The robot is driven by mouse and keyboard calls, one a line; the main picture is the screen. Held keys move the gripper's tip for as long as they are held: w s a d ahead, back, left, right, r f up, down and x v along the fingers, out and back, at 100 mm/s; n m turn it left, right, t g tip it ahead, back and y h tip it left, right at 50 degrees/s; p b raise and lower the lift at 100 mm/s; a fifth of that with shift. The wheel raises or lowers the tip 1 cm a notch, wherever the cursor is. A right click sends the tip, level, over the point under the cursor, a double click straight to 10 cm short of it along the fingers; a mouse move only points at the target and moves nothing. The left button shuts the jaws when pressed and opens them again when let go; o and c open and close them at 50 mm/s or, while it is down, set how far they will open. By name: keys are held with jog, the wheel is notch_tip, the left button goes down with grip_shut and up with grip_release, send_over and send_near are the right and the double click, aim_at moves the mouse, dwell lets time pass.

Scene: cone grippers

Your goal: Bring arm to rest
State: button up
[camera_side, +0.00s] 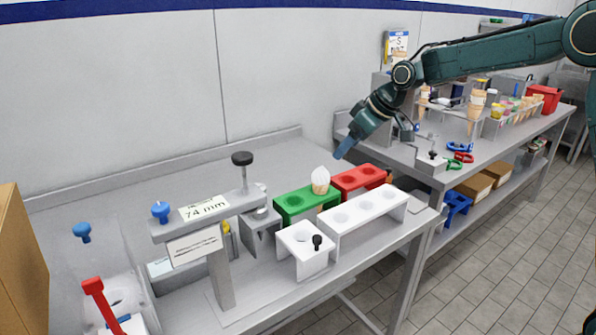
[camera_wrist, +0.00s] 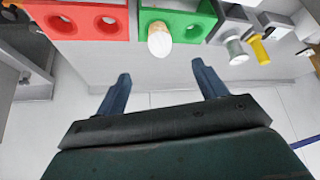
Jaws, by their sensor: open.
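My gripper (camera_side: 343,149) is in the air above the bench, up and to the right of an ice cream cone (camera_side: 320,180). In the wrist view my gripper (camera_wrist: 160,80) shows two blue fingers spread apart with nothing between them. The cone, with white ice cream on top, stands in a green holder (camera_side: 293,205). In the wrist view the cone (camera_wrist: 160,40) sits in a hole of the green holder (camera_wrist: 203,14), beyond the fingertips and apart from them.
A red holder (camera_side: 372,176) with empty holes stands beside the green one. A white rack (camera_side: 375,212) and a small white holder (camera_side: 318,262) stand in front. A height gauge marked 74 mm (camera_side: 205,209) is at left. A second bench (camera_side: 425,165) with cones stands behind at right.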

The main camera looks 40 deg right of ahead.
jog(key=s+a+r+m+h, duration=0.1)
jog(key=s+r, duration=0.3)
jog(key=s, duration=0.6)
jog(key=s+a+r+m+h, duration=0.15)
jog(key=s+r, duration=0.25)
jog(key=s, duration=0.5)
jog(key=s+f+m, duration=0.1)
jog(key=s+f, duration=0.1)
jog(key=s, duration=0.7)
jog(key=s+f+m, duration=0.1)
jog(key=s+f, duration=0.1)
jog(key=s, duration=0.7)
jog(key=shift+s+f, duration=0.2)
jog(key=shift+s, duration=0.2)
